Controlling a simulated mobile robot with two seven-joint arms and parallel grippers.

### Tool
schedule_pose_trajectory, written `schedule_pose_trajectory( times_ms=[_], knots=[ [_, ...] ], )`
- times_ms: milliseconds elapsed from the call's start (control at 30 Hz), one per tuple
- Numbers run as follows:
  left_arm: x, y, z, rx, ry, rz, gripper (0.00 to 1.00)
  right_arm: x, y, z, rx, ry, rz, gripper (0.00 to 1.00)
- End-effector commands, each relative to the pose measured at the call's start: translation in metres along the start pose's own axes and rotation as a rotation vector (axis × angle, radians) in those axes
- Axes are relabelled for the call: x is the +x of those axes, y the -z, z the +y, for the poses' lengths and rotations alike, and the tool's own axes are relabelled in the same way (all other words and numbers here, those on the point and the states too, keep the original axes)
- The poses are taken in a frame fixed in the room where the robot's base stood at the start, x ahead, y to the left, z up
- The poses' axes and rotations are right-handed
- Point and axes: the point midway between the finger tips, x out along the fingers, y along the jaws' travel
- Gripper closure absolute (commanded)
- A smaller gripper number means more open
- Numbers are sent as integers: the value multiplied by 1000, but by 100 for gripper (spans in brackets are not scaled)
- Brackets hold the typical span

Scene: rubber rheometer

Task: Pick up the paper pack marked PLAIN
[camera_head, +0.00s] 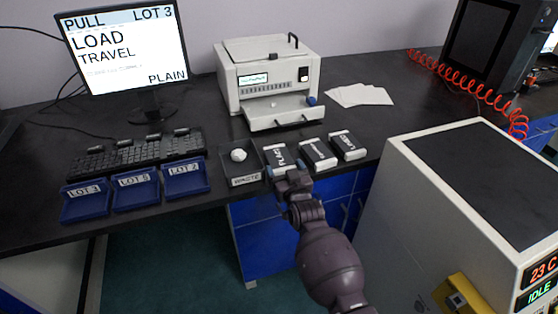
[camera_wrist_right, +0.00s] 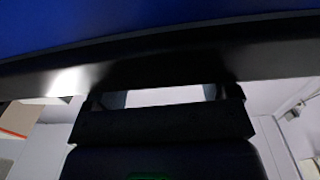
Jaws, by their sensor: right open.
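The middle pack (camera_head: 319,154) and the right pack (camera_head: 347,145) have labels too small to read surely. My right gripper (camera_head: 284,172) is open, at the front of the left pack; I cannot tell whether it touches. Its fingers (camera_wrist_right: 164,97) show in the right wrist view below the dark bench edge, with no pack visible between them. My left gripper is not in view.
A grey WASTE tray (camera_head: 246,181) with a white crumpled lump stands just left of the packs. Blue LOT trays (camera_head: 137,191) and a keyboard (camera_head: 135,153) are further left. A white instrument (camera_head: 268,80) stands behind. A large cabinet (camera_head: 440,190) is at right.

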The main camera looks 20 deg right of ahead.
Motion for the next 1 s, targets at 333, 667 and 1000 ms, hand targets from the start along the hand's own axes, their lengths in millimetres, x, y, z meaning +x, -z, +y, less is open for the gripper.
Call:
schedule_pose_trajectory(
  times_ms=[333,667,1000],
  knots=[
    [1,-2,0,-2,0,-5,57,0,1,0,0,0,1,53],
    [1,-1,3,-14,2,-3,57,0,10,0,0,0,5,53],
    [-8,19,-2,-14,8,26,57,0,83,0,2,-1,13,53]
  ],
)
